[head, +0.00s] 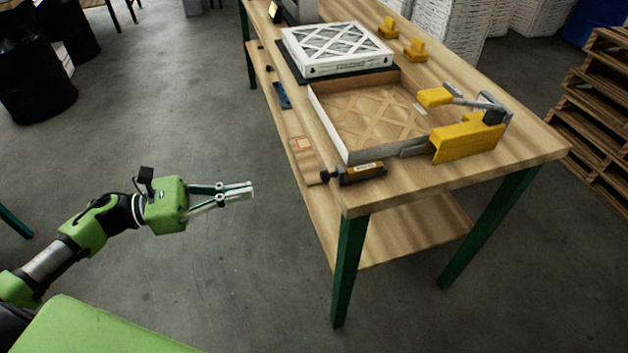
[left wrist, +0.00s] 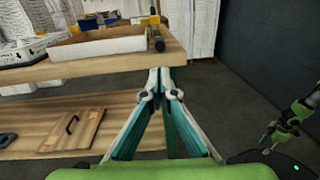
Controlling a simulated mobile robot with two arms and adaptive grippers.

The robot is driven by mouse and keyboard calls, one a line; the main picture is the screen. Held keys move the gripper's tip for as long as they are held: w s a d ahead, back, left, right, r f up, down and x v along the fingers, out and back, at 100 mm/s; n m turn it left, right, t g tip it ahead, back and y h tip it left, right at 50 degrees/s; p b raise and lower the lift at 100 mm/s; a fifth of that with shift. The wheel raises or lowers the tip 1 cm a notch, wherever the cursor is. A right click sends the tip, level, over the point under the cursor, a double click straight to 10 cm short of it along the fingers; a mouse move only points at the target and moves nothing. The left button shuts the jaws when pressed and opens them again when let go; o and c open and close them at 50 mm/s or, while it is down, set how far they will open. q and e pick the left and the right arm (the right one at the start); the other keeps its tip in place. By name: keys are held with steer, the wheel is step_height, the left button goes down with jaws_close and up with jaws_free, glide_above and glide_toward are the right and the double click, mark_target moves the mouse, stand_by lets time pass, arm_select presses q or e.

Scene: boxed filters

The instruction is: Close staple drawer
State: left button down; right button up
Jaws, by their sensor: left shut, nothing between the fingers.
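A yellow stapler (head: 467,138) with a raised-looking yellow handle (head: 434,97) sits at the table's near right end. A dark and yellow staple drawer (head: 358,172) with a black knob sticks out from it towards the table's left edge, apart from the yellow body, with a grey piece between them. The drawer's end also shows in the left wrist view (left wrist: 155,36). My left gripper (head: 250,190) is shut and empty, left of the table and apart from the drawer. My right arm shows at the right of the left wrist view; its gripper (left wrist: 267,139) is too small to judge.
An open cardboard box (head: 341,137) lies beside the stapler, with a white boxed filter (head: 337,47) behind it. Yellow clamps (head: 414,49) stand at the far edge. The wooden table (head: 520,140) has green legs. Free floor lies around my left gripper.

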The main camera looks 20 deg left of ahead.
mark_target(321, 175)
arm_select(q)
steer(key=p+x, duration=0.2)
steer(key=x, duration=1)
steer(key=shift+w+d+r, duration=0.2)
steer(key=shift+w+d, duration=0.1)
steer(key=shift+w+d+f, duration=0.15)
steer(key=shift+d, duration=0.15)
